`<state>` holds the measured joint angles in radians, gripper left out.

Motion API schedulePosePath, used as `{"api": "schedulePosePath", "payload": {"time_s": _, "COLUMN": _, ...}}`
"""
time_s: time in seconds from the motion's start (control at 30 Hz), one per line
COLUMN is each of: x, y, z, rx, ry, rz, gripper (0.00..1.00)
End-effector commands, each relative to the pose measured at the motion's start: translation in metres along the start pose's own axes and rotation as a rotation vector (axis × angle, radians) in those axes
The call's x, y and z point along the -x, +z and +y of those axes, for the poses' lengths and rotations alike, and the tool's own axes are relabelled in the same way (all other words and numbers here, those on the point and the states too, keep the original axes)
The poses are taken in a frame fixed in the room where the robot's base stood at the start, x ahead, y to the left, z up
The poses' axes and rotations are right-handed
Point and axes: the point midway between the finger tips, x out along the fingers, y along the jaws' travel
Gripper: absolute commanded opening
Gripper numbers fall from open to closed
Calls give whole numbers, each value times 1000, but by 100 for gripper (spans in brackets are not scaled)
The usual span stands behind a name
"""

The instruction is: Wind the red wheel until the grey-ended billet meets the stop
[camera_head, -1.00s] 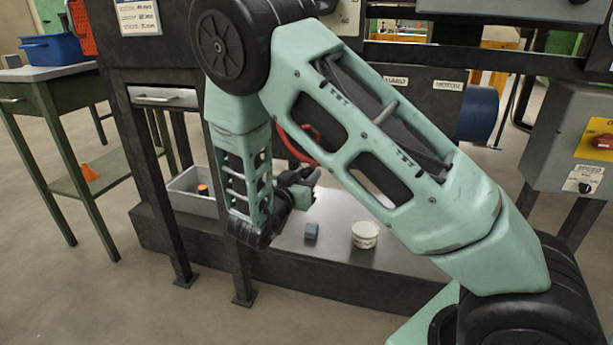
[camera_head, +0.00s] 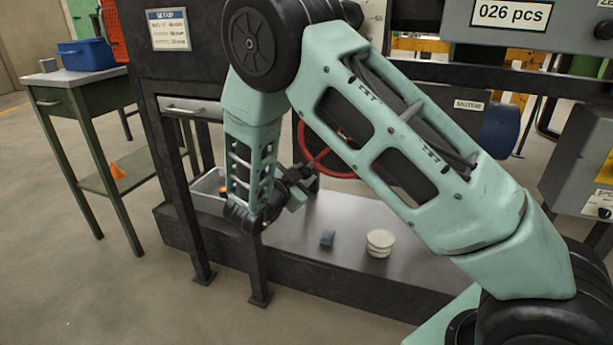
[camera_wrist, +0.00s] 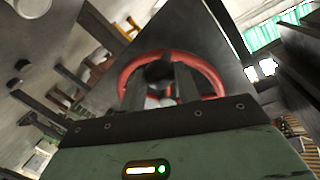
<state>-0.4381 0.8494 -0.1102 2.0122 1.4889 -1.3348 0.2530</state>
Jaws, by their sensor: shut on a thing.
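The red wheel (camera_head: 328,168) shows in the head view as a partial ring, with my arm hiding its upper and right parts. In the wrist view the red wheel (camera_wrist: 212,76) is an arc just beyond my fingers, around a dark round knob. My gripper (camera_head: 304,184) is at the wheel's lower left in the head view. In the wrist view my gripper (camera_wrist: 160,82) is shut on the dark knob (camera_wrist: 159,71), which sits between the fingers. I see neither the grey-ended billet nor the stop in these views.
A green side table (camera_head: 85,80) stands far left. A control box (camera_head: 590,160) is at right.

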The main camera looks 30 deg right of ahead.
Motion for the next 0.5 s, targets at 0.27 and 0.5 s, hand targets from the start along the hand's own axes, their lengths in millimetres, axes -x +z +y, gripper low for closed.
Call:
{"api": "schedulePosePath", "payload": {"time_s": 0.27, "x": 2, "y": -2, "z": -7, "rx": -40, "ry": -9, "rz": -8, "gripper": 0}}
{"api": "schedulePosePath", "payload": {"time_s": 0.5, "x": 2, "y": -2, "z": -9, "rx": -42, "ry": -12, "rz": -8, "gripper": 0}}
